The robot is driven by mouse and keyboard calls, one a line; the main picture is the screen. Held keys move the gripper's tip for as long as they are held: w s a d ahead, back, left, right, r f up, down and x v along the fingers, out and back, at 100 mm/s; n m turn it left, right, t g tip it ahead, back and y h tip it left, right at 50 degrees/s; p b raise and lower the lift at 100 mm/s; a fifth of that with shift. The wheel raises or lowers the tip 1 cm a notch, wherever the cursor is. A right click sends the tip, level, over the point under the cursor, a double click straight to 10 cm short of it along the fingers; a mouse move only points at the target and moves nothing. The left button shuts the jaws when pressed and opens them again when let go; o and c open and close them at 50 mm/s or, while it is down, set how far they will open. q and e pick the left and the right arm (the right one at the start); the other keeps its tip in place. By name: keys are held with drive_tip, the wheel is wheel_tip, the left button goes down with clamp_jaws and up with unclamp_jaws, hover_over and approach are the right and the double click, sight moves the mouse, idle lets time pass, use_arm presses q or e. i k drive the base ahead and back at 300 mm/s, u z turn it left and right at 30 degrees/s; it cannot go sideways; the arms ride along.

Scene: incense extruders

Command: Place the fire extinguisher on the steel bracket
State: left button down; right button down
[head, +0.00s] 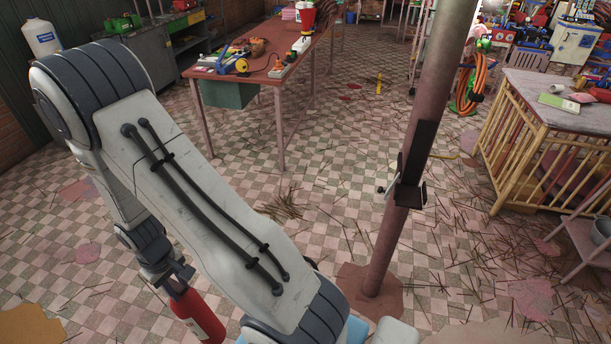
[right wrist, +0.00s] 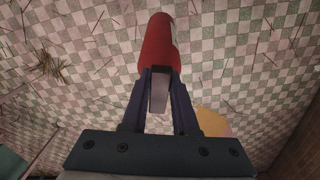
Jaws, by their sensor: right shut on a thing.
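The red fire extinguisher (head: 199,317) is at the lower left of the head view, its lower part cut off by the frame edge. My right gripper (head: 177,284) is shut on its top end. In the right wrist view the extinguisher (right wrist: 158,45) extends beyond the gripper's two dark fingers (right wrist: 159,95), which close around a grey part of it. The steel bracket (head: 411,194) is dark, fixed to a rusty pole (head: 385,245) right of centre, with a small ledge at its bottom. It is empty and far from the extinguisher. My left gripper is out of view.
A red-brown table (head: 270,68) with tools stands behind. A wooden slatted crate table (head: 540,140) is at the right. Thin sticks litter the checkered floor (head: 330,190). Open floor lies between the extinguisher and the pole, partly hidden by my right arm.

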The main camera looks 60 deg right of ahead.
sight(406, 193)
drive_tip(key=z, duration=2.5)
drive_tip(key=i, duration=0.85)
drive_tip(key=k, duration=0.35)
